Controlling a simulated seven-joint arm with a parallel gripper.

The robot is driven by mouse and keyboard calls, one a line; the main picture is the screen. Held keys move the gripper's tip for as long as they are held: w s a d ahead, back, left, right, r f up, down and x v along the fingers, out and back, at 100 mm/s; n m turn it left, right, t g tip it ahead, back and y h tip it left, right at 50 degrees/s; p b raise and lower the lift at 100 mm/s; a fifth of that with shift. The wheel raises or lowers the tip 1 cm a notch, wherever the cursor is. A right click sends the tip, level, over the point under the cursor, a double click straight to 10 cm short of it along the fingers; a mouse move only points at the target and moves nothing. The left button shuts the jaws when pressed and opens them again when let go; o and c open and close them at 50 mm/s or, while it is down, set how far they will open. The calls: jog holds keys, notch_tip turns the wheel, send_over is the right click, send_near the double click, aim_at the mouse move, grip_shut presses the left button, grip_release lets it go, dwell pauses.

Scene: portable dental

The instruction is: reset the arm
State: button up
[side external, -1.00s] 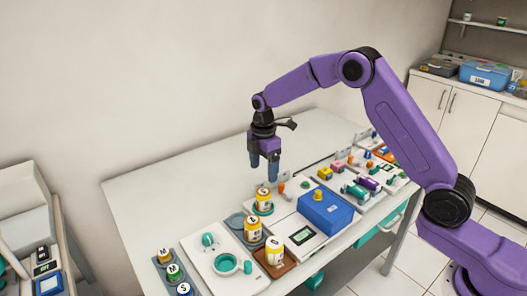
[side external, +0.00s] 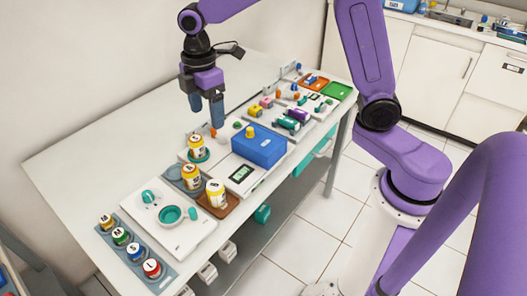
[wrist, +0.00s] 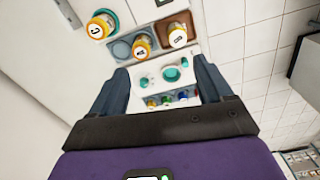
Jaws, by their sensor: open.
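My gripper (side external: 206,108) hangs above the white table (side external: 120,127), fingers pointing down, near the back of the row of items. In the wrist view its two dark fingers (wrist: 161,88) stand wide apart with nothing between them close up. Below and in front of it are yellow-labelled bottles: one on a teal round base (side external: 197,147), one in a grey tray (side external: 191,177), and one on a brown tray (side external: 216,194). The gripper is apart from all of them.
A blue box (side external: 259,146) with a yellow knob stands right of the bottles. A white panel with a teal ring (side external: 171,215) and a tray of several small lettered jars (side external: 120,237) lie at the front. The table's back left is bare.

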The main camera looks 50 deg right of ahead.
jog(key=s+d+m, duration=0.1)
jog(key=s+d, duration=0.3)
jog(key=s, duration=1)
jog(key=s+d+m, duration=0.2)
jog(key=s+d, duration=0.2)
jog(key=s, duration=1)
jog(key=shift+d+f, duration=0.2)
jog(key=shift+f, duration=0.25)
